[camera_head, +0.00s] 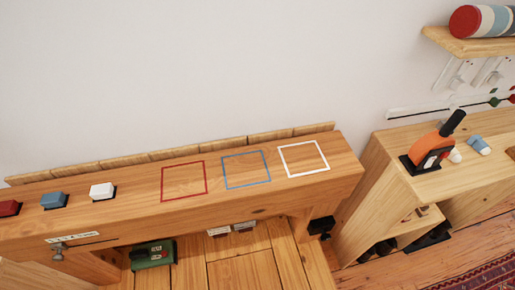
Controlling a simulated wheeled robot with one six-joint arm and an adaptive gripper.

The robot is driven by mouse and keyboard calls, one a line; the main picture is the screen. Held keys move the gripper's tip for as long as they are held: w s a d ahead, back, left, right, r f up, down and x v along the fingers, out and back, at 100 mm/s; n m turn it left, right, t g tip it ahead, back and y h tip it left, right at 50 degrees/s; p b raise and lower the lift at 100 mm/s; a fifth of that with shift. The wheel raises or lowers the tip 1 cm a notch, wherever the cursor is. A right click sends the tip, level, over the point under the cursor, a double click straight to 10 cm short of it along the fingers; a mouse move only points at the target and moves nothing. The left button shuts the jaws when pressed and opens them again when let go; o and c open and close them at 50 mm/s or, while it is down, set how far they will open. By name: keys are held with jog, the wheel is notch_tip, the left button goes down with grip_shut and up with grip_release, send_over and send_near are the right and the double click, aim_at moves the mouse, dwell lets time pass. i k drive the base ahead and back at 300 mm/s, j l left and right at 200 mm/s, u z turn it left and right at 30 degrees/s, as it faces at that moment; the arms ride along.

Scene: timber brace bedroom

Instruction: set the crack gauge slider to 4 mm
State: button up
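What looks like the crack gauge is on the front face of the wooden beam at the lower left. It has a small white scale label (74,237) and a thin dark slot line (92,244). A small grey knob, seemingly the slider (58,252), sits at the left end of the line. The scale marks are too small to read, so I cannot tell its setting. My gripper is not in view.
The beam top (135,184) holds red, blue (54,200) and white blocks (101,191) and red, blue and white outlined squares. A green box (153,253) sits below. An orange tool (430,149) stands on the right bench (385,150). A striped cylinder (482,20) lies on a shelf.

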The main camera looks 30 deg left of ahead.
aim_at(60, 247)
jog(key=l+u, duration=0.1)
jog(key=u, duration=0.25)
jog(key=i+l+u, duration=0.1)
jog(key=u, duration=0.25)
jog(key=l+u, duration=0.1)
jog(key=u, duration=0.25)
jog(key=j+u, duration=0.15)
jog(key=u, duration=0.3)
jog(key=j+u, duration=0.2)
jog(key=u, duration=0.25)
jog(key=j+u, duration=0.2)
jog(key=u, duration=0.3)
jog(key=l+z, duration=0.25)
